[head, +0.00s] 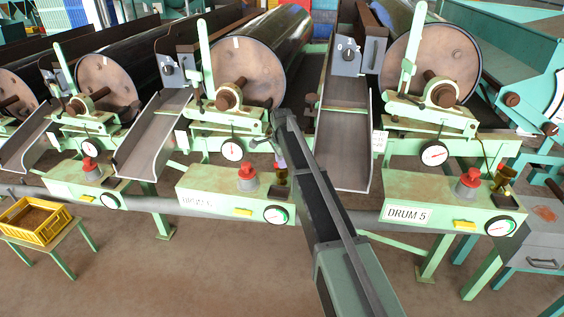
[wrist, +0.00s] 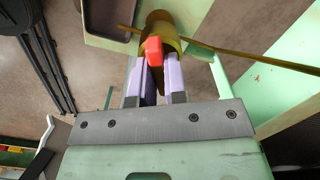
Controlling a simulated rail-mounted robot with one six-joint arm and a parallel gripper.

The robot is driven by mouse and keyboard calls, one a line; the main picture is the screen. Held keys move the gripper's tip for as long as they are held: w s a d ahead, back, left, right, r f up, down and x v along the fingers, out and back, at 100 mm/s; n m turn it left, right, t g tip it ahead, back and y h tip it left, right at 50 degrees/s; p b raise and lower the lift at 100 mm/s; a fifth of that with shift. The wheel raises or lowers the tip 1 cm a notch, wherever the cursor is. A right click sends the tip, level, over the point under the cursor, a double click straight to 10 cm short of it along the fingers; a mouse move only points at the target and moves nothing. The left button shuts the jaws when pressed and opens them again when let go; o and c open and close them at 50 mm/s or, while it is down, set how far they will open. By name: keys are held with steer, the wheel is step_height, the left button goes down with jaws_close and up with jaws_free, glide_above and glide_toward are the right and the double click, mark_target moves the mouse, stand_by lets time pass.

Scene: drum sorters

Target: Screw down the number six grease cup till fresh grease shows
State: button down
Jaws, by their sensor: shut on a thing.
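The middle green bench (head: 215,190) carries a label (head: 197,202) that looks like DRUM 6 but is hard to read. Its brass grease cup (head: 281,175) is mostly hidden by my arm in the head view. In the wrist view the brass cup (wrist: 172,20) stands just beyond my fingertips, with a red piece (wrist: 154,50) at its near side. My gripper (wrist: 154,62) has its two purple fingers shut about this red piece. In the head view my gripper (head: 280,155) is over the bench, mostly hidden. I cannot make out any fresh grease.
A red push button (head: 247,172) and a dial (head: 276,214) are close to the cup. The DRUM 5 bench (head: 440,213) stands to the right, with its own brass cup (head: 504,182). A yellow crate (head: 34,220) is at the left. A thin rod (wrist: 255,60) passes the cup.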

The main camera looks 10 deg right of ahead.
steer(key=c, duration=1.2)
jaws_free()
steer(key=shift+o, duration=0.2)
step_height(320, 180, up, 11)
steer(key=p, duration=1)
steer(key=shift+p, duration=0.4)
steer(key=shift+f, duration=0.1)
